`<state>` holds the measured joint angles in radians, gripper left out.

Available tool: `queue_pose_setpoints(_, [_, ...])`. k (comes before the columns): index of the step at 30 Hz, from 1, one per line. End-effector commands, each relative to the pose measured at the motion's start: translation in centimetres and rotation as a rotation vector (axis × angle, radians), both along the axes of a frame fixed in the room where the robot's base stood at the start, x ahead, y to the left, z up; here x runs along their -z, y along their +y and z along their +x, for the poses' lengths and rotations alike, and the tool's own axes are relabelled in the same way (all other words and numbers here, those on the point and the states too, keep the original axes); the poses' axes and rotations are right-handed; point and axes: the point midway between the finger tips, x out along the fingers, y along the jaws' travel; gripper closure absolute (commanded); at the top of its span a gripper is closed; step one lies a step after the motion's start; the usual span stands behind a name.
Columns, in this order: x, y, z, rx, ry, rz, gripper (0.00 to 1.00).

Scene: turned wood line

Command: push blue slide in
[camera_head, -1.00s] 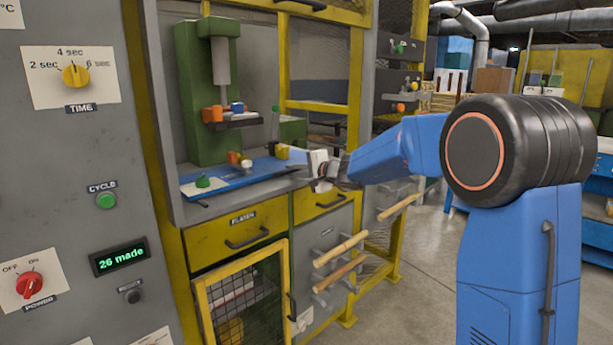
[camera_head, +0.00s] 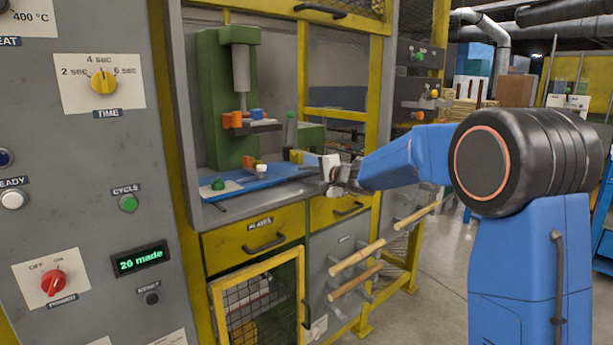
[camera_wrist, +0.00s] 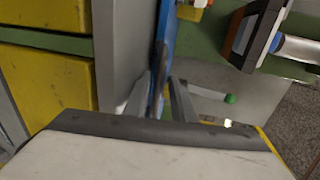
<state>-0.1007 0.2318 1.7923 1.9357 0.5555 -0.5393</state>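The blue slide (camera_head: 265,178) is a long flat tray at the foot of the green press (camera_head: 222,110). It carries a white plate with a green knob (camera_head: 218,184) at its left end. My gripper (camera_head: 328,172) is at the slide's right end in the head view. In the wrist view, the slide's blue edge (camera_wrist: 167,35) runs down toward my gripper (camera_wrist: 160,92). The two fingers stand apart, with a dark bar (camera_wrist: 159,75) between their tips. I cannot tell whether either finger touches it.
A grey control panel (camera_head: 90,220) with knobs and buttons is at the left. Yellow drawers (camera_head: 254,237) and a mesh door (camera_head: 258,300) are below the slide. Wooden rods (camera_head: 356,258) stick out at the lower right of the machine. Open floor lies beyond.

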Motion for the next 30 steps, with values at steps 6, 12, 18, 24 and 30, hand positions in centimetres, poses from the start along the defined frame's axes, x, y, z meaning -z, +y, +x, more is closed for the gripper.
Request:
queue_pose_setpoints(6, [0.4,-0.2,-0.3,0.000,0.005,-0.003,0.71])
queue_pose_setpoints(12, [0.4,-1.5,-1.9,0.001,0.005,-0.003,0.71])
queue_pose_setpoints(18, [0.4,-3.4,-4.5,0.002,0.007,-0.003,0.71])
queue_pose_setpoints(24, [0.4,-5.4,-7.1,0.002,0.007,-0.003,0.71])
queue_pose_setpoints(30, [0.3,-7.2,-9.7,0.002,0.005,-0.002,0.71])
